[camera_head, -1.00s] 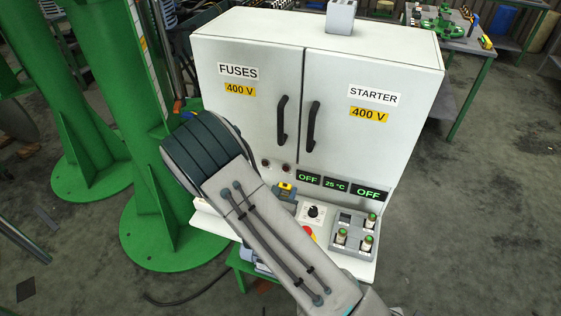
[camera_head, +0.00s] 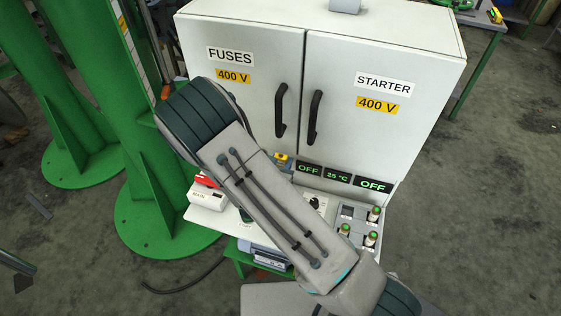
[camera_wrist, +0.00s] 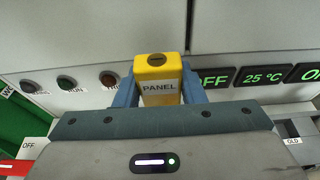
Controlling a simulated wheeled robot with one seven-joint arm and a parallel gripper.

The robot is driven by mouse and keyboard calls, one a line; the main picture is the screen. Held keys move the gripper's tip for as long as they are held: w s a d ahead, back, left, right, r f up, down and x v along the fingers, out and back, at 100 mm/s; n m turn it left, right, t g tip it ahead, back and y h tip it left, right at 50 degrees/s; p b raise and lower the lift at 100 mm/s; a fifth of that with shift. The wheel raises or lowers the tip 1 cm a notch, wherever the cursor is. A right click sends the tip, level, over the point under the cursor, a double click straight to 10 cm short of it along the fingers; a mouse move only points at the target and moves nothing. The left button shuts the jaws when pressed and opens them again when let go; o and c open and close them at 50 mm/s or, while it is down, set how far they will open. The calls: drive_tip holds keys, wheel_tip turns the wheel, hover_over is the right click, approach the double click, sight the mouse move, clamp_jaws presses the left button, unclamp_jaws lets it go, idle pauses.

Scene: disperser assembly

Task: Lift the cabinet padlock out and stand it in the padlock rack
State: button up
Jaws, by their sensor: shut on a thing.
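A yellow padlock body (camera_wrist: 158,72) labelled PANEL, with a round keyhole on its top face, sits between the two blue fingers of my gripper (camera_wrist: 158,88) in the wrist view. The fingers are shut on its left and right sides. Its lower part and shackle are hidden. In the head view a bit of its yellow top (camera_head: 281,158) shows past my arm, in front of the cabinet's lower left front. My arm covers most of the gripper there. I cannot make out the padlock rack for sure in either view.
The white cabinet (camera_head: 375,60) with two closed doors stands behind, with green displays (camera_head: 338,176) below them. A grey holder with green-topped fuses (camera_head: 372,238) sits on the shelf to the right. A red-handled MAIN switch (camera_head: 207,195) is to the left.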

drive_tip(key=shift+f+b, duration=2.55)
drive_tip(key=shift+f, duration=0.35)
drive_tip(key=shift+f+b, duration=2.15)
drive_tip(key=shift+b, duration=0.35)
drive_tip(key=o, duration=1.1)
drive_tip(key=shift+o, duration=0.2)
drive_tip(key=b+v, duration=0.1)
drive_tip(key=v, duration=1.3)
drive_tip(key=shift+w, duration=0.15)
